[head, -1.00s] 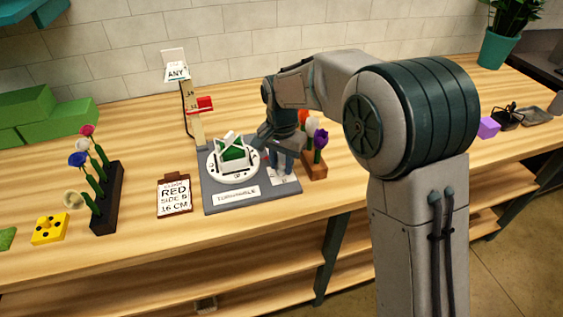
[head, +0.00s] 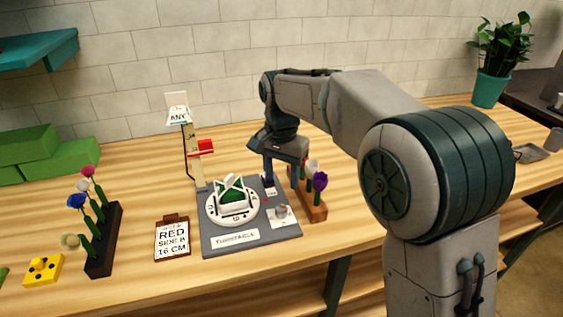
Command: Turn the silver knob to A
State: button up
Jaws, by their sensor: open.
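The silver knob (head: 281,210) stands on a small white plate (head: 287,219) at the right front of the grey turntable board (head: 222,246). The markings on the plate are too small to read, so I cannot tell where the knob points. My gripper (head: 284,182) is open and empty, behind the knob and apart from it. One finger shows near the board's back right edge; the other is partly hidden by the flowers. The round white turntable (head: 250,217), left of the knob, carries a green and white piece (head: 232,197).
A flower block (head: 317,214) stands close to the board's right side. A post with a red clip (head: 201,149) and an "ANY" card (head: 179,115) rises behind the board. A clipboard (head: 172,238) lies to the left. A dark flower holder (head: 103,247) stands farther left.

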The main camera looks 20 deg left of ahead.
jog(key=shift+r, duration=1.85)
jog(key=shift+d, duration=0.1)
